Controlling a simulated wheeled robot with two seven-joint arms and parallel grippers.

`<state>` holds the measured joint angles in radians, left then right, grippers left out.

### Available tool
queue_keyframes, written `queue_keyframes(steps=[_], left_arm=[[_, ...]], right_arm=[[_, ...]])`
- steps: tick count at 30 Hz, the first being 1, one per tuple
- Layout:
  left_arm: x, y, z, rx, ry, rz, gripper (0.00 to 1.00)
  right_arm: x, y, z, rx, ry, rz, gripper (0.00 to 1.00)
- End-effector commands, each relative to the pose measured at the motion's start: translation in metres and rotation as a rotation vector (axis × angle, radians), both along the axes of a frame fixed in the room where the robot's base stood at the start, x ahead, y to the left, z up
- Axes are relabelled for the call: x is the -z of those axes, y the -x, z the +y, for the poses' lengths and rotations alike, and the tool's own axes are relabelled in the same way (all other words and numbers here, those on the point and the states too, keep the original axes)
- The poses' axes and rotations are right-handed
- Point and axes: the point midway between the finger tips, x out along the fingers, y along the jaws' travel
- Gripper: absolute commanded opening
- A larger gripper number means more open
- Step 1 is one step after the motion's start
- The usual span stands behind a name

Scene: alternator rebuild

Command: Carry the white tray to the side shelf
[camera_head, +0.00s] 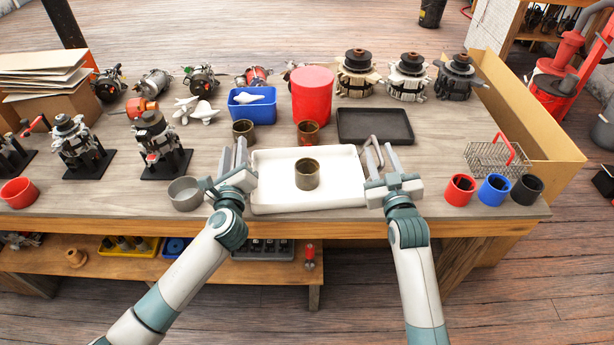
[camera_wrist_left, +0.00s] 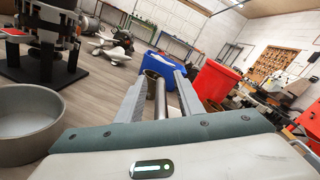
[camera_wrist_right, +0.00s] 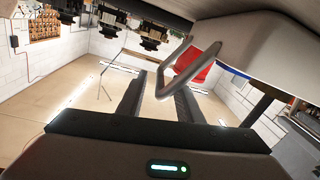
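The white tray (camera_head: 278,200) lies on the workbench near its front edge, with a brownish metal ring (camera_head: 307,174) standing in it. My left gripper (camera_head: 233,158) is at the tray's left end, open. In the left wrist view a grey bar (camera_wrist_left: 160,97), apparently the left handle, lies between its fingers with gaps beside it. My right gripper (camera_head: 380,160) is at the right end, open, with the right handle (camera_head: 374,148) at its fingers. The right wrist view shows this looped handle (camera_wrist_right: 177,67) between and beyond the spread fingers. The side shelf cannot be made out.
A grey bowl (camera_head: 185,193) stands close to my left gripper. Two more rings, a black tray (camera_head: 375,126), a blue bin (camera_head: 252,105) and a red container (camera_head: 312,95) stand behind the tray. A wire basket (camera_head: 497,160) and several cups are to the right.

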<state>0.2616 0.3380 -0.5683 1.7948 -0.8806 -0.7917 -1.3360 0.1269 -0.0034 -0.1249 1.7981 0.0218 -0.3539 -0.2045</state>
Motion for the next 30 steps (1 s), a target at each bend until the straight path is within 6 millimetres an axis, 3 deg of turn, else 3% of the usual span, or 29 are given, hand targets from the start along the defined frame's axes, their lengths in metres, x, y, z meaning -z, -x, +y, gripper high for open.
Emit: queue_keyframes(steps=[2, 3, 6, 7, 21, 30], left_arm=[[0.000, 0.000, 0.000, 0.000, 0.000, 0.000, 0.34], [0.000, 0.000, 0.000, 0.000, 0.000, 0.000, 0.29], [0.000, 0.000, 0.000, 0.000, 0.000, 0.000, 0.05], [0.000, 0.000, 0.000, 0.000, 0.000, 0.000, 0.00], [-0.003, 0.000, 0.002, -0.003, -0.002, 0.000, 0.00], [-0.020, 0.000, 0.003, -0.004, -0.002, -0.003, 0.00]], right_arm=[[0.000, 0.000, 0.000, 0.000, 0.000, 0.000, 0.33], [0.000, 0.000, 0.000, 0.000, 0.000, 0.000, 0.28], [0.000, 0.000, 0.000, 0.000, 0.000, 0.000, 0.04], [0.000, 0.000, 0.000, 0.001, 0.000, 0.000, 0.00], [-0.005, 0.000, -0.003, 0.004, 0.003, -0.004, 0.00], [-0.020, -0.001, -0.005, 0.008, 0.006, -0.003, 0.00]])
